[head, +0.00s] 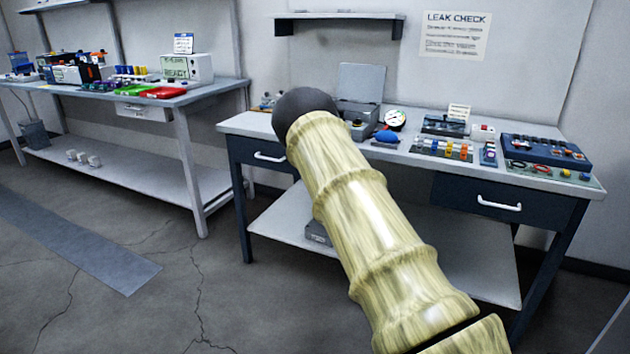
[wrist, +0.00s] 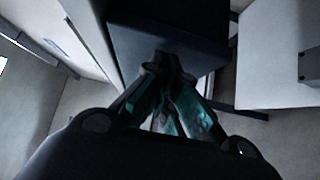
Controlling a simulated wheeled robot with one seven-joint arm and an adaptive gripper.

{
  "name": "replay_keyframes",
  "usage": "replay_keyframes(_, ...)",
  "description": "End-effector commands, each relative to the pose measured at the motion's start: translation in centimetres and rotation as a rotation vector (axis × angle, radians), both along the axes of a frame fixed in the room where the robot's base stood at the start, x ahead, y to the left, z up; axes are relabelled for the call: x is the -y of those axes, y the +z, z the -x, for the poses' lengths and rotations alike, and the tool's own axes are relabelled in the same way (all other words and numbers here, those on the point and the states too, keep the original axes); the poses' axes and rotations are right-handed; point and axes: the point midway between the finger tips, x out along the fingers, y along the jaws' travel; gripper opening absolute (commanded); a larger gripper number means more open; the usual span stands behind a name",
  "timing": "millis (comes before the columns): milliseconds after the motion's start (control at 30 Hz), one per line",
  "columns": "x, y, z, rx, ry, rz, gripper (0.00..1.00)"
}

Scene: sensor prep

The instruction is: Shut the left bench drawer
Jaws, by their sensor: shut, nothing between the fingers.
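The left bench drawer (head: 250,152) is dark blue with a white bar handle (head: 269,157), under the left end of the leak-check bench. Its front looks close to the bench's front edge; my arm covers its right side, and I cannot tell whether a small gap remains. In the wrist view my gripper (wrist: 168,66) is shut and empty, its fingertips together in front of a dark blue panel (wrist: 150,38), which looks like this drawer. I cannot tell whether they touch it. In the head view my gripper is hidden behind my arm.
The bench top (head: 235,122) carries sensors, trays and a grey case (head: 362,85). A right drawer (head: 455,192) with a white handle looks shut. A lower shelf (head: 280,225) lies beneath. Another bench (head: 215,88) stands at left. The floor in front is clear.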

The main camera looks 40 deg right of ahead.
Motion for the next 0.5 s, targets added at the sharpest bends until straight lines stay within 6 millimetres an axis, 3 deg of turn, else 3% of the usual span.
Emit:
replay_keyframes(167, -3.7, -0.1, 0.6, -0.007, 0.013, -0.001, 0.00)
replay_keyframes(500, -5.3, -0.3, 6.7, -0.010, 0.011, -0.003, 0.00)
